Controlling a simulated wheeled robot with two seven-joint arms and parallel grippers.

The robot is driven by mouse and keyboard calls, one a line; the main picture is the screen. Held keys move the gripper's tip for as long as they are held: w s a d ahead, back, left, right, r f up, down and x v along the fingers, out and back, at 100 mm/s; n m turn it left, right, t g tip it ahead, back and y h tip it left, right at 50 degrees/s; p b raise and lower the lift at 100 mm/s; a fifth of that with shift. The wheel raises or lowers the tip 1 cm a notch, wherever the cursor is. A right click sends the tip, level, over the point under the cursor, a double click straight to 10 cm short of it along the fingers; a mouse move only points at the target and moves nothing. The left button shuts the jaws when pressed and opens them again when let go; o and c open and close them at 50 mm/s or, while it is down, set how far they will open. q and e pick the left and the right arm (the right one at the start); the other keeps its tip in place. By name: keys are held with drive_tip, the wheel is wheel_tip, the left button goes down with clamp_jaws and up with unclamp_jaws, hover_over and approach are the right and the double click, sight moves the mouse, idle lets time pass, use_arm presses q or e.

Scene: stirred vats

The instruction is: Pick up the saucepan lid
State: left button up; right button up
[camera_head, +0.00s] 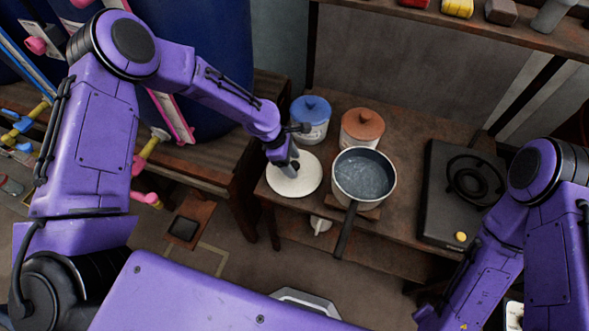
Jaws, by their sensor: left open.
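A flat, round, off-white disc, which looks like the saucepan lid (300,185), lies at the left front corner of the brown table. My left gripper (289,166) points down over its middle and is open. The gripper hides the disc's centre, so I cannot see a knob or tell whether the fingers touch it. The saucepan (363,175) stands uncovered to the right with clear liquid inside. Its dark handle points toward me past the table's front edge. My right arm comes in at the right, but its gripper is out of view.
A blue-lidded jar (310,120) and an orange-brown lidded pot (362,128) stand close behind the disc and pan. A black burner (455,195) with a yellow knob is at the right. A shelf (460,28) with small items runs above the back. Bare tabletop lies between pan and burner.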

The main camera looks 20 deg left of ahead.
use_arm(q)
drive_tip(key=shift+f, duration=0.3)
drive_tip(key=c, duration=1.2)
